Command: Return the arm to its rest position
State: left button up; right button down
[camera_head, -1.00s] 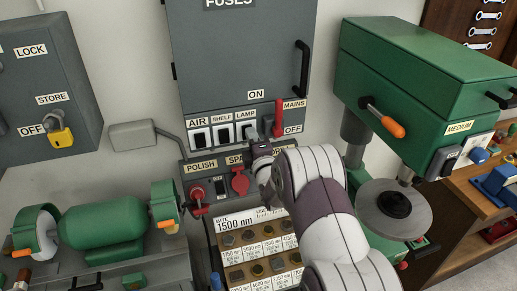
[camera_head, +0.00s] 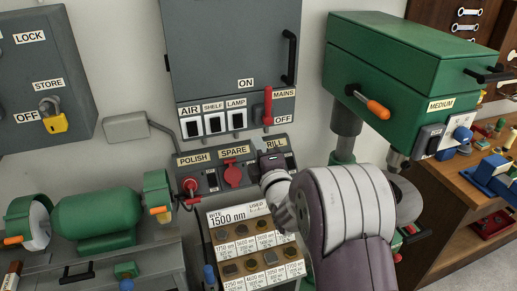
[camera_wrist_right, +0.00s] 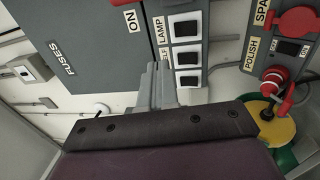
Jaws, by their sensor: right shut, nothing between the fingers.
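My right arm comes in from the lower right in the head view. Its gripper (camera_head: 270,160) is small and partly hidden by its own wrist, in front of the socket panel near the drill label. In the right wrist view the two grey fingers (camera_wrist_right: 158,72) are together with nothing between them. They point toward the grey fuse box and its row of switches (camera_wrist_right: 187,52). Whether they touch anything cannot be told. My left gripper is not in view.
The fuse box (camera_head: 222,50) has a red mains lever (camera_head: 267,105) standing up. A socket panel (camera_head: 205,180) is below it, above a bit rack (camera_head: 228,228). A green drill press (camera_head: 400,55) stands right of my arm, a green grinder (camera_head: 95,218) at left.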

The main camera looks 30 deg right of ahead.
jog(key=s+a+f+m+g+y, duration=0.1)
jog(key=s+a+f+m+g, duration=0.1)
jog(key=s+f+m+g, duration=0.35)
jog(key=s+a+f+m+g+y, duration=0.1)
jog(key=s+f+m+g, duration=0.1)
jog(key=f+m+g, duration=0.7)
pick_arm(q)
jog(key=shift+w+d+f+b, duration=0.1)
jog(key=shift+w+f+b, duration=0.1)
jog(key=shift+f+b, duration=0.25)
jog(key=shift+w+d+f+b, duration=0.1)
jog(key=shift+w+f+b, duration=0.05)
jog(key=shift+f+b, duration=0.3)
pick_arm(e)
jog(key=s+a+f+g+y, duration=0.2)
jog(key=s+a+f+g, duration=0.1)
jog(key=s+a, duration=0.8)
jog(key=shift+s+a+f+m, duration=0.2)
jog(key=shift+a+f+m, duration=0.2)
jog(key=shift+a, duration=0.2)
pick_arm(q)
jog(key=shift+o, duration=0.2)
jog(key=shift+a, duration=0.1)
